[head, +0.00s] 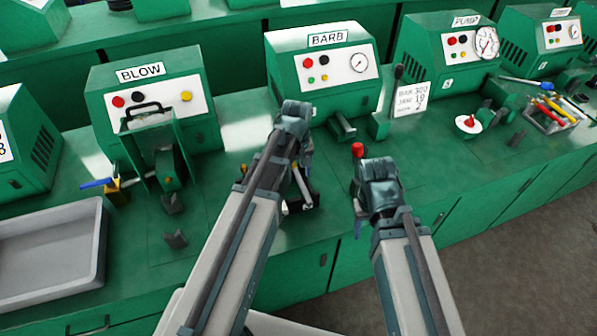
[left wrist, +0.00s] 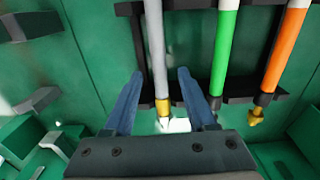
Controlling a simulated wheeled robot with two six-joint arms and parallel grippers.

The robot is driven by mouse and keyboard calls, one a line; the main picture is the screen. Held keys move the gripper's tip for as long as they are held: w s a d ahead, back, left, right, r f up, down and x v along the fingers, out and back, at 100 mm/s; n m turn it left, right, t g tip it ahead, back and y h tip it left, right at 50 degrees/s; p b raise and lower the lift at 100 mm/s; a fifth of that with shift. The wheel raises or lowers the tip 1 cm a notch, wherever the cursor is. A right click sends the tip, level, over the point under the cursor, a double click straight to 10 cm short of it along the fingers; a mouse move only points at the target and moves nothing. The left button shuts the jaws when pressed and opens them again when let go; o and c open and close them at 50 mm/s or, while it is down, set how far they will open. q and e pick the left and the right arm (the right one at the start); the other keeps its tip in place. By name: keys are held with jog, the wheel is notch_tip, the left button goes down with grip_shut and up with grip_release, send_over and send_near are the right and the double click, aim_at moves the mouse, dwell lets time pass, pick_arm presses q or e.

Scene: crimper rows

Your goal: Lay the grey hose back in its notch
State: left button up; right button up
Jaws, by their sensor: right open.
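The grey hose (left wrist: 155,50) runs lengthwise in the left wrist view, with a brass-coloured end (left wrist: 162,107). It lies over a dark rack (left wrist: 240,98) with two crossbars. A green hose (left wrist: 224,45) and an orange hose (left wrist: 286,47) lie to its right. My left gripper (left wrist: 160,75) is open, one blue finger on each side of the grey hose, with gaps showing. Whether the hose is fully seated in its notch is hard to tell. In the head view my left gripper (head: 306,152) is over the rack, partly hidden. My right gripper (head: 376,172) is to the right, its fingertips mostly hidden.
The BARB machine (head: 320,68) stands behind my grippers, the BLOW machine (head: 152,90) to the left. A red knob (head: 357,150) is beside my right gripper. A grey tray (head: 50,243) is at left, and a tray of coloured tools (head: 551,112) at far right.

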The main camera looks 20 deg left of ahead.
pick_arm(q)
jog(key=shift+r, duration=0.15)
notch_tip(320, 180, up, 14)
jog(key=p, duration=1.3)
jog(key=shift+f+p, duration=0.25)
jog(key=shift+p, duration=0.15)
jog(key=shift+a, duration=0.1)
jog(key=s+d+f+m+y+b, duration=0.1)
jog(key=s+d+f+m+b, duration=0.1)
jog(key=s+d+m, duration=0.8)
jog(key=s, duration=0.4)
jog(key=shift+s+d+f+m, duration=0.15)
jog(key=shift+d+m, duration=0.15)
jog(key=shift+d, duration=0.05)
